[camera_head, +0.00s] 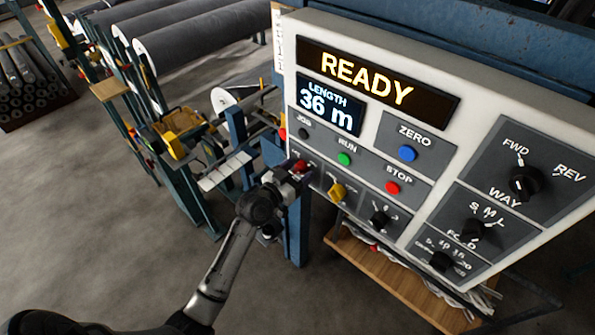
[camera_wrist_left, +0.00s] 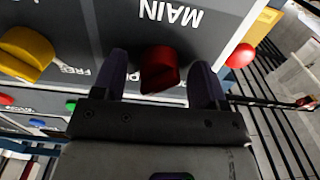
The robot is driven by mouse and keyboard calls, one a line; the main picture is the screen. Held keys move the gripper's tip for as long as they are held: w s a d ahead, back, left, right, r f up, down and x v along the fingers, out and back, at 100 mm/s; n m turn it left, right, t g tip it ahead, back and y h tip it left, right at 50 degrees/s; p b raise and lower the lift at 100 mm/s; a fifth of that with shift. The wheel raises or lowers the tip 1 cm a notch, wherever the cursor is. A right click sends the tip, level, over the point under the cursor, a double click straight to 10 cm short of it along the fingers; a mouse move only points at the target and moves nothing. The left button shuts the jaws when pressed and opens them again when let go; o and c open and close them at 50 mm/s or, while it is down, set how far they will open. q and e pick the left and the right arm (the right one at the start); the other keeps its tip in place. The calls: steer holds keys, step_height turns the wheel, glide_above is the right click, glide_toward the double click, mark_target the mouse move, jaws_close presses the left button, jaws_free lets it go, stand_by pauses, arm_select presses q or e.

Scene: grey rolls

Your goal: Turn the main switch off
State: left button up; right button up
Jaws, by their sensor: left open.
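The main switch (camera_head: 300,165) is a small red knob at the lower left of the white control panel (camera_head: 375,35). In the left wrist view the red main switch (camera_wrist_left: 160,70) sits below the upside-down label MAIN (camera_wrist_left: 171,13). My left gripper (camera_head: 291,172) is at the panel's left end, partly covering the switch area. In the wrist view its two dark fingers are open, one on each side of the red knob; I cannot tell whether they touch it. The display (camera_head: 370,80) reads READY. My right gripper is not in view.
A yellow knob (camera_head: 337,191) is right of the main switch; it also shows in the wrist view (camera_wrist_left: 27,50). A red button (camera_wrist_left: 240,55) is on the other side. Green, blue and red buttons and black knobs fill the panel. Grey rolls (camera_head: 200,42) lie behind left.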

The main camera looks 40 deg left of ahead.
arm_select(q)
steer(key=c, duration=0.9)
steer(key=shift+n, duration=0.3)
steer(key=n+p, duration=0.2)
steer(key=shift+r+n, duration=0.15)
steer(key=shift+n, duration=0.25)
steer(key=n+p, duration=0.2)
steer(key=n, duration=0.3)
steer(key=shift+d+n, duration=0.1)
steer(key=shift+n, duration=0.2)
steer(key=n+p, duration=0.2)
steer(key=n, duration=0.1)
steer(key=shift+n, duration=0.3)
steer(key=n, duration=0.3)
steer(key=shift+p, duration=0.4)
steer(key=shift+n, duration=1.2)
